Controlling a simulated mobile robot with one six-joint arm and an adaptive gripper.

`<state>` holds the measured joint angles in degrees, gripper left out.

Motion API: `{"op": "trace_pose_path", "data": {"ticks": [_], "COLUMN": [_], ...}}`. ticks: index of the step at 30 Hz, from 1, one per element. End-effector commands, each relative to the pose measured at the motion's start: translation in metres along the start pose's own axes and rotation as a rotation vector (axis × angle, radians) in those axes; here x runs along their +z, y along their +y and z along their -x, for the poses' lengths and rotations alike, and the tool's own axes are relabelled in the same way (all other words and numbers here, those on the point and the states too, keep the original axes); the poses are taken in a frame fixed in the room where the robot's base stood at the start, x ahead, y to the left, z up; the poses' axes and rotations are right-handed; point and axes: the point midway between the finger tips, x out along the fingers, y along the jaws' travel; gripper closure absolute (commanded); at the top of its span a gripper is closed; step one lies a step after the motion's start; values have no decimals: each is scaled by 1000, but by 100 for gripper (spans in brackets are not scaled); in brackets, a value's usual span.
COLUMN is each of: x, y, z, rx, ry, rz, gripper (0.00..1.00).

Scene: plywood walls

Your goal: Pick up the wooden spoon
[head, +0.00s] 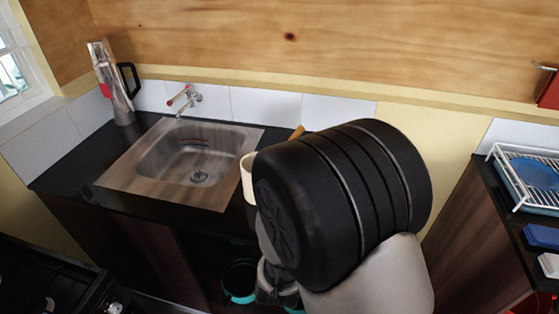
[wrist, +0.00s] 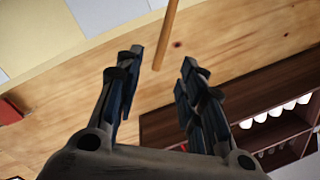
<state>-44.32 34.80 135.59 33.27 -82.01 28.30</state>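The wooden spoon shows in the wrist view as a thin tan handle (wrist: 167,34) coming down from the top edge. Its lower visible end lies between the two fingertips of my gripper (wrist: 162,57), with a gap on both sides. My gripper is open and holds nothing. In the head view, a short wooden tip (head: 297,132), probably the spoon, shows above my dark arm joint. A cream container (head: 248,178) stands on the counter beside it, partly hidden by my arm. The spoon's bowl is not visible.
A steel sink (head: 195,160) with a tap is set into the dark counter. A metal jug (head: 115,95) stands at the back left. A white dish rack (head: 525,180) is on the right counter. The wrist view shows a shelf with white items (wrist: 275,112).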

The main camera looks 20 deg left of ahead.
Motion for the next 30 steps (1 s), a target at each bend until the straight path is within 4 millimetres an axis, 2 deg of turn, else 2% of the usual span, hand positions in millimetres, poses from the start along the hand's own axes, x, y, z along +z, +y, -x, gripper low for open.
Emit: {"op": "trace_pose_path", "data": {"ticks": [6,12,22,30], "x": [0,0,1,3], "y": [2,2,-1,-5], "z": [-49,-89,-117,-154], "rx": [2,2,0,1], "ry": [3,2,0,0], "rz": [-1,0,1,0], "gripper": [64,64,64,64]}}
